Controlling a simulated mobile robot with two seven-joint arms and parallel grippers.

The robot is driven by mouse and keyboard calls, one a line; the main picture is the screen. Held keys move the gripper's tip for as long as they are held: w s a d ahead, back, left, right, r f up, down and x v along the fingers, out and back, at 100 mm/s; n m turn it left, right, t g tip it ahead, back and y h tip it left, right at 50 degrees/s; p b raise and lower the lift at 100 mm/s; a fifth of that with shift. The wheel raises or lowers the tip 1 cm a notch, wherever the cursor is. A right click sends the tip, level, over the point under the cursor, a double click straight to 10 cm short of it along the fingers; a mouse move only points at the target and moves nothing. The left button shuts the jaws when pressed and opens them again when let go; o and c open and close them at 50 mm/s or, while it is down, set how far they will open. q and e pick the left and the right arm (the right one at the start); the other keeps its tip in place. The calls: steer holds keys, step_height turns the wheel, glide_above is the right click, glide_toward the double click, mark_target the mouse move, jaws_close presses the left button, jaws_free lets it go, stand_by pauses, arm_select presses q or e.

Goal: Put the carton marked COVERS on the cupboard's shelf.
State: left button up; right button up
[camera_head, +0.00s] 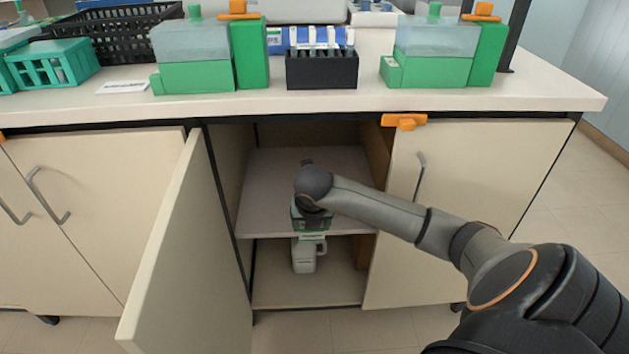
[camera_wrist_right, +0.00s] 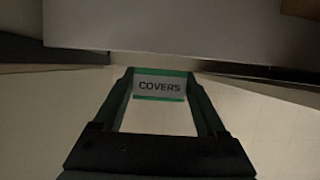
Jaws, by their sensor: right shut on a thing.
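The carton marked COVERS (camera_wrist_right: 160,87) shows its label and green trim in the right wrist view, between the fingers of my right gripper (camera_wrist_right: 165,100). My right gripper is shut on it. In the head view the green carton (camera_head: 310,218) is partly hidden under my right wrist, at the front edge of the cupboard's shelf (camera_head: 268,190). I cannot tell whether it touches the shelf. The cupboard (camera_head: 240,250) stands open. My left gripper is not in view.
The open door (camera_head: 170,250) swings out on the left; the right door (camera_head: 470,200) is shut. A pale bottle (camera_head: 304,256) stands in the lower compartment. The shelf looks otherwise clear. Green-based tanks (camera_head: 193,77) and a slide rack (camera_head: 322,70) stand on the counter above.

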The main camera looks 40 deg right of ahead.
steer(key=w+d+b, duration=0.1)
steer(key=w+d, duration=0.1)
steer(key=w, duration=0.1)
steer(key=w+d+b, duration=0.1)
steer(key=w+d, duration=0.2)
steer(key=shift+w+d+f, duration=0.1)
steer(key=shift+f, duration=0.05)
step_height(320, 180, down, 4)
steer(key=shift+r+b, duration=0.25)
steer(key=shift+b, duration=0.7)
steer(key=shift+r, duration=0.1)
steer(key=o, duration=1.3)
steer(key=shift+c, duration=0.2)
